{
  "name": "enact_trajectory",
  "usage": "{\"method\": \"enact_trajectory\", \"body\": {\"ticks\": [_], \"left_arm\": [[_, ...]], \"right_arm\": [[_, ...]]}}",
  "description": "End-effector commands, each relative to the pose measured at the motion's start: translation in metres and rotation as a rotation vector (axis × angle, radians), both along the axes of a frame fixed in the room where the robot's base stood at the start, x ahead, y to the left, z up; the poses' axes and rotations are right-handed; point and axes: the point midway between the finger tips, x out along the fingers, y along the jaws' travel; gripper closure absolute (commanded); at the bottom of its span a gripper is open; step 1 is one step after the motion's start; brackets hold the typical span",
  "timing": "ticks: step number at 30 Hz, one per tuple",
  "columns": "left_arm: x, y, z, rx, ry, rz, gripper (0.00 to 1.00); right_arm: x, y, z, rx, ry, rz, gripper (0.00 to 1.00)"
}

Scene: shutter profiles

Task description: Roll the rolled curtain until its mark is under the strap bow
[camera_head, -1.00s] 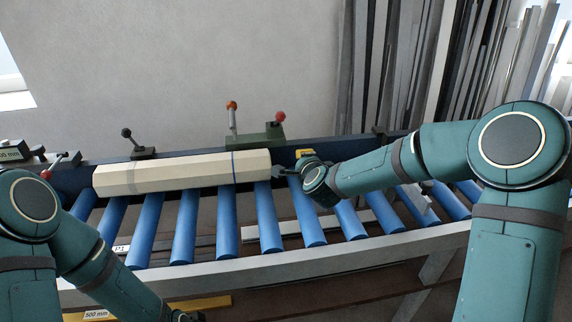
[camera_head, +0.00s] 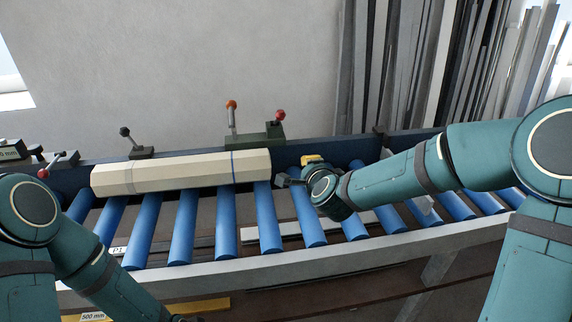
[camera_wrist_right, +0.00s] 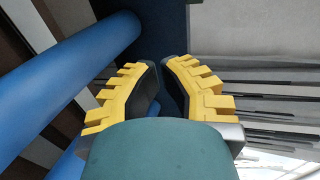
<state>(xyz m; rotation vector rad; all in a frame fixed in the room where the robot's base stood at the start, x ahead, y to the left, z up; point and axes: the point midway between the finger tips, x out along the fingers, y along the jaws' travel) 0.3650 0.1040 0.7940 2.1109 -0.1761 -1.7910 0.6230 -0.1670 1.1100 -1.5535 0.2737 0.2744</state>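The rolled curtain (camera_head: 180,173) is a cream, many-sided roll lying lengthwise along the back of the blue rollers in the head view. I cannot tell a separate mark or strap bow at this size. My right gripper (camera_head: 288,181) is just right of the roll's right end, apart from it. In the right wrist view its yellow-backed fingers (camera_wrist_right: 162,64) come together at the tips with nothing between them.
Blue rollers (camera_head: 183,225) span the conveyor, with a grey front rail (camera_head: 240,268). Behind the roll stand a green clamp block (camera_head: 256,138) with red-knobbed levers and a black-knobbed lever (camera_head: 138,150). Long profiles (camera_head: 430,70) lean at the back right.

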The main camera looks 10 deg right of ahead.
Motion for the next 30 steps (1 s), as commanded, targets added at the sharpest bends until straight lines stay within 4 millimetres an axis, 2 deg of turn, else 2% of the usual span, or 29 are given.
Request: {"method": "enact_trajectory", "body": {"ticks": [21, 30], "left_arm": [[0.000, 0.000, -0.011, 0.000, 0.000, 0.000, 0.46], [0.000, 0.000, -0.011, 0.000, 0.000, 0.000, 0.46]], "right_arm": [[-0.062, 0.000, 0.016, 0.000, -0.001, 0.000, 1.00], [-0.069, 0.000, 0.017, 0.001, 0.001, 0.000, 1.00]]}}
